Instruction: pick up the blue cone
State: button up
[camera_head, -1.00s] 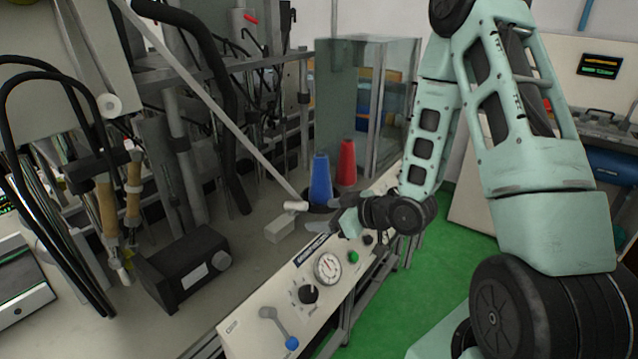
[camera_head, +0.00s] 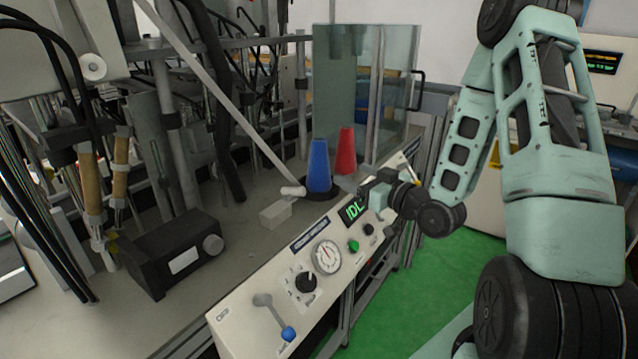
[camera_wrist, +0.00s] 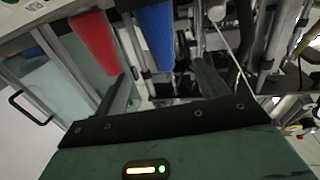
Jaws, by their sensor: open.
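The blue cone (camera_head: 319,167) stands upright on a dark round base (camera_head: 322,191) on the bench, touching nothing of mine. A red cone (camera_head: 345,152) stands just behind and right of it. My gripper (camera_head: 366,190) is open and empty, to the right of the blue cone above the panel's edge; its fingertips are hard to make out there. In the wrist view, the blue cone (camera_wrist: 155,35) shows beyond and between the two spread fingers of my gripper (camera_wrist: 162,82). The red cone (camera_wrist: 95,42) shows beyond the left finger.
A glass enclosure (camera_head: 345,75) stands behind the cones. A sloped control panel (camera_head: 325,255) with a gauge, knobs and a lever runs along the bench's front. A small pale block (camera_head: 276,213) and a black box (camera_head: 172,252) lie to the left. A slanted bar (camera_head: 225,95) ends near the blue cone.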

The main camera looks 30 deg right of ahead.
aim_at(326, 163)
jog(key=w, duration=0.2)
jog(key=w+p, duration=0.1)
jog(key=w, duration=0.1)
jog(key=w+a, duration=0.1)
jog(key=w, duration=0.1)
jog(key=shift+w+a, duration=0.1)
jog(key=shift+w, duration=0.25)
jog(key=shift+w+a+f+p, duration=0.15)
jog(key=shift+w+p, duration=0.15)
jog(key=shift+w, duration=0.7)
jog(key=shift+w+a+p, duration=0.2)
jog(key=shift+w+p, duration=0.05)
jog(key=shift+w, duration=0.75)
jog(key=shift+w+a+f+p, duration=0.15)
jog(key=shift+w+p, duration=0.15)
jog(key=shift+w, duration=0.7)
jog(key=shift+r, duration=0.1)
jog(key=c, duration=1.2)
jog(key=shift+r, duration=0.1)
